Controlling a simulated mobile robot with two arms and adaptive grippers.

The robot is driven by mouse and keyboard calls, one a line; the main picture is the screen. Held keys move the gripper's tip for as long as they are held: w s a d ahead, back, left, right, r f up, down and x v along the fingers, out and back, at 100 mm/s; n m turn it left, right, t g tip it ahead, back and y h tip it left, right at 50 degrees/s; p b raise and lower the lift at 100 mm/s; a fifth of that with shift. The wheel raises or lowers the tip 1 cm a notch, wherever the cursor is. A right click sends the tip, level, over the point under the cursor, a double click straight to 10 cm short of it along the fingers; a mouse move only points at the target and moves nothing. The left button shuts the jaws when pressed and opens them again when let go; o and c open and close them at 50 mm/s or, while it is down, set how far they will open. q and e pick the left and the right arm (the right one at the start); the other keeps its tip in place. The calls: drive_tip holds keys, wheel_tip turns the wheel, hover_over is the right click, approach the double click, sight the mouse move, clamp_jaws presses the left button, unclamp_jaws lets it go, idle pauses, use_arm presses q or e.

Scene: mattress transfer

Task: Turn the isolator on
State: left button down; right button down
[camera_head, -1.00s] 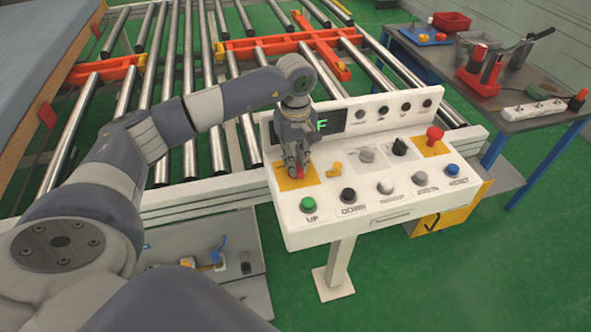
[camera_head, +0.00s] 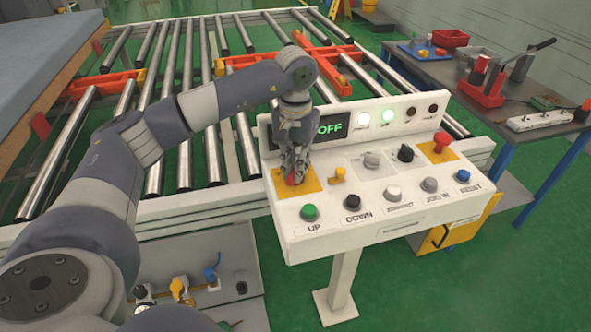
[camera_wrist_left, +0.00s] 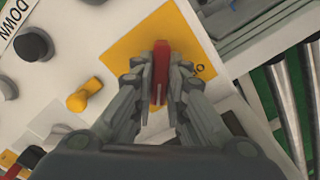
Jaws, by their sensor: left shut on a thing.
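The isolator is a red handle (camera_wrist_left: 161,66) on a yellow plate (camera_wrist_left: 120,48) at the left end of the white control panel. In the head view only a bit of red (camera_head: 291,180) shows below my gripper, over the yellow plate (camera_head: 312,185). My left gripper (camera_head: 293,172) points down onto the handle. In the left wrist view its two fingers (camera_wrist_left: 161,82) are shut on the red handle, one on each side. The display (camera_head: 329,127) reads OFF and is partly covered by my wrist. My right gripper is not in view.
The panel (camera_head: 400,229) carries a green UP button (camera_head: 309,212), several other buttons, a small yellow knob (camera_head: 339,174) and a red mushroom button (camera_head: 441,142). Roller conveyors lie behind it. A tool table (camera_head: 430,72) stands at the right.

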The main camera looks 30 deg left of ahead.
use_arm(q)
drive_tip(key=shift+r+m, duration=0.1)
drive_tip(key=shift+m, duration=0.4)
drive_tip(key=c, duration=1.6)
unclamp_jaws()
wheel_tip(320, 180, up, 12)
